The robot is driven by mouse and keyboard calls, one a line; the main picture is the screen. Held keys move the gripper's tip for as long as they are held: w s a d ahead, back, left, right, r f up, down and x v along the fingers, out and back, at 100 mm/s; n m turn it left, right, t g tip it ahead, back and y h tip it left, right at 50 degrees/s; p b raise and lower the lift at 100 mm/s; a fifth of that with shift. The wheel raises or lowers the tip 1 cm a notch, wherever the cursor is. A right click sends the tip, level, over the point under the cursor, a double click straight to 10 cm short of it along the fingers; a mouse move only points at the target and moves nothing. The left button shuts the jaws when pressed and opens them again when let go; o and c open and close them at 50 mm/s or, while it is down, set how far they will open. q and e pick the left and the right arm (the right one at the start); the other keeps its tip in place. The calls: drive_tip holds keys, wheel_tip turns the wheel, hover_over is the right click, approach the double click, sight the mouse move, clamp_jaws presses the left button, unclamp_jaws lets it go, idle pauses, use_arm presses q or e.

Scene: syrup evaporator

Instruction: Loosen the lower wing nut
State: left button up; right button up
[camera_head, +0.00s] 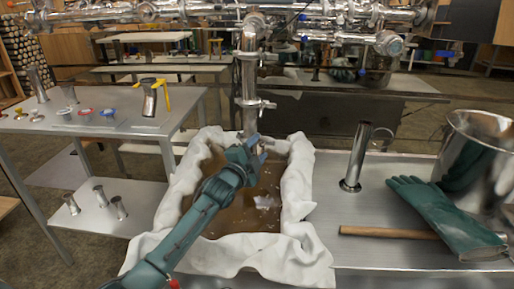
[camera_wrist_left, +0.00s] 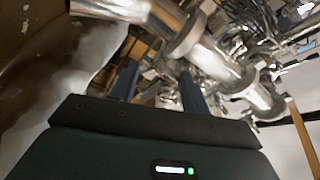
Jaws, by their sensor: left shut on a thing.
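A shiny vertical steel pipe (camera_head: 249,80) comes down over the cloth-lined pan, with clamps around it. One clamp (camera_head: 262,104) sits low on the pipe with a small part sticking out to the right. My left gripper (camera_head: 252,145) is at the pipe's lower end, below that clamp. Its two fingers (camera_wrist_left: 158,88) also show in the left wrist view, beside a steel pipe flange (camera_wrist_left: 190,38). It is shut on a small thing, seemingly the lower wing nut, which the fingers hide. My right gripper is not in view.
The pan with white cloth (camera_head: 302,165) holds brown liquid. To the right are an upright steel tube (camera_head: 357,158), green gloves (camera_head: 440,210), a wooden handle (camera_head: 388,233) and a steel pot (camera_head: 478,150). A side table (camera_head: 110,125) with small parts stands left.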

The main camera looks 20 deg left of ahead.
use_arm(q)
drive_tip(key=shift+n, duration=1.3)
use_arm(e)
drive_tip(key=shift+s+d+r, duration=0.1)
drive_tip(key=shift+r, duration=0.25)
use_arm(q)
drive_tip(key=shift+f, duration=0.1)
drive_tip(key=o, duration=1)
drive_tip(key=s+a+f+p, duration=0.1)
drive_tip(key=s+a+p, duration=0.1)
drive_tip(key=s, duration=1.1)
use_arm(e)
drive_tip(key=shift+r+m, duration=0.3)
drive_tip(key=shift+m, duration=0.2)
